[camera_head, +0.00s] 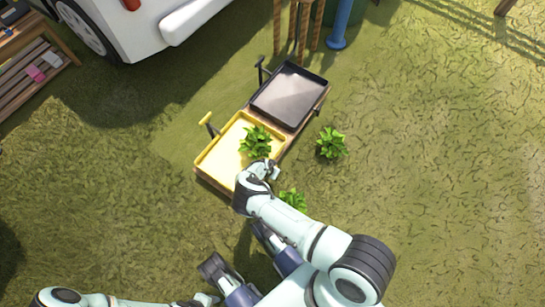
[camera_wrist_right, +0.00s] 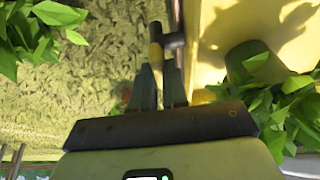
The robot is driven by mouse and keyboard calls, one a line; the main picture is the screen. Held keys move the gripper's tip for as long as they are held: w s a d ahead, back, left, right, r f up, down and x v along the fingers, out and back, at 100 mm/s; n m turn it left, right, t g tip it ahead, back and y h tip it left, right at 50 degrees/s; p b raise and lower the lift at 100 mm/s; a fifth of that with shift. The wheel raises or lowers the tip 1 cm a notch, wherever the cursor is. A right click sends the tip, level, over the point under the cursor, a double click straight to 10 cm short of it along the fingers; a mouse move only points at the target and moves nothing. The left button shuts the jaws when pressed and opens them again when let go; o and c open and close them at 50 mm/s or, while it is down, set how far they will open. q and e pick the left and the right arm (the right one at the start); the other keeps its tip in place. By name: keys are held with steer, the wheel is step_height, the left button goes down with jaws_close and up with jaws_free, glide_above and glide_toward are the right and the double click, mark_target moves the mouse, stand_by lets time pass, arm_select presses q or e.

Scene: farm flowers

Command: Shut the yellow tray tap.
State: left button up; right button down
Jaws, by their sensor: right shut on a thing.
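The yellow tray (camera_head: 217,157) lies on the grass in a wooden frame, with a potted leafy plant in it. In the right wrist view the tray's pale yellow side (camera_wrist_right: 212,40) is at the right. The tap handle (camera_wrist_right: 156,52), with a yellow grip, joins a dark fitting beside the tray. My right gripper (camera_wrist_right: 160,88) is shut on this handle, its fingers on both sides of the grip. In the head view my right gripper (camera_head: 274,171) is at the tray's right edge, and my arm hides the tap. My left gripper (camera_head: 207,299) is low at the bottom edge, its fingers unclear.
A black tray (camera_head: 290,95) sits beyond the yellow one. A yellow-topped post (camera_head: 207,118) stands at the yellow tray's left. Leafy plants (camera_head: 331,143) and (camera_head: 293,198) stand on the grass at the right. A white vehicle (camera_head: 150,25) is at upper left. Grass at the right is open.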

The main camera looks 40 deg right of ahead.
steer(key=shift+a, duration=0.15)
stand_by(0.3)
steer(key=c, duration=1.1)
jaws_free()
steer(key=shift+f, duration=0.1)
steer(key=shift+c, duration=0.2)
arm_select(q)
steer(key=w+d+r+t+p, duration=0.1)
steer(key=w+r+t+p, duration=0.2)
steer(key=w, duration=0.6)
step_height(320, 180, up, 3)
steer(key=shift+w+r+m+p, duration=0.15)
steer(key=shift+w+m+p, duration=0.2)
steer(key=shift+p, duration=0.65)
arm_select(e)
steer(key=v, duration=1.3)
steer(key=shift+r, duration=0.25)
arm_select(q)
steer(key=shift+d, duration=0.1)
